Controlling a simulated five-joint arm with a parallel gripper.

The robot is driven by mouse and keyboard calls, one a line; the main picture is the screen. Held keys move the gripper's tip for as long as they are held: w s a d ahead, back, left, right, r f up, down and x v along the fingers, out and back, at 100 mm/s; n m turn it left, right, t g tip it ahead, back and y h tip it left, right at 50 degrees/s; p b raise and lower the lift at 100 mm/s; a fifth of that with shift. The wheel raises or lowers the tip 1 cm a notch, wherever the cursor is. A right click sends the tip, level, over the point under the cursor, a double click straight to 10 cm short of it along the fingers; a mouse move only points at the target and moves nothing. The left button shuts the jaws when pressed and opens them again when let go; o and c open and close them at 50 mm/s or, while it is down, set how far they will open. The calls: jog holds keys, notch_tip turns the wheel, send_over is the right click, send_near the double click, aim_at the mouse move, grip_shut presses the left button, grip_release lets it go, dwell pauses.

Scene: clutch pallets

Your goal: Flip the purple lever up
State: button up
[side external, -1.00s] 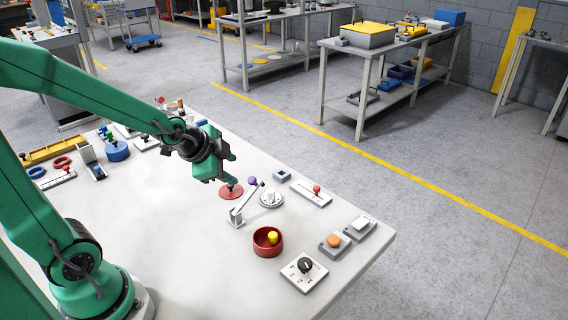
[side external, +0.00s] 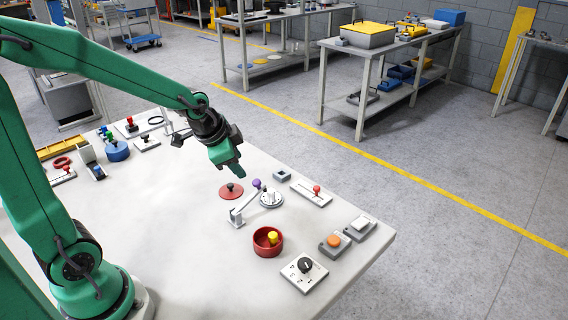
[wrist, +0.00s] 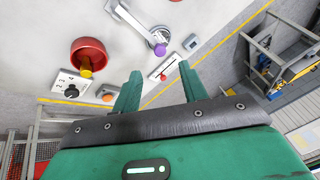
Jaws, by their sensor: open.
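The purple lever has a grey arm on a small bracket and a purple knob (side external: 256,184) at its end. In the side view its arm slopes from the bracket toward the back right, with the knob at the far end. In the wrist view the purple knob (wrist: 160,49) shows just beyond and between my fingertips, and the arm runs to the upper left. My gripper (side external: 238,173) is open and empty, above the table behind and left of the knob, apart from it. The fingers also show in the wrist view (wrist: 160,70).
A round silver knob (side external: 271,200) stands close beside the purple knob. A red disc with a black knob (side external: 231,190) lies left of it. The left middle of the table is bare.

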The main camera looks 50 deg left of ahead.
aim_at(254, 183)
jog(key=w+n+g, duration=0.1)
jog(key=n+g, duration=0.1)
jog(key=w+n+g, duration=0.1)
jog(key=w+n, duration=0.1)
jog(key=w+n+g, duration=0.2)
jog(key=shift+a+r+g+h, duration=0.15)
jog(key=shift+r+g+h, duration=0.15)
jog(key=shift+r, duration=0.1)
jog(key=shift+f, duration=3.95)
grip_shut()
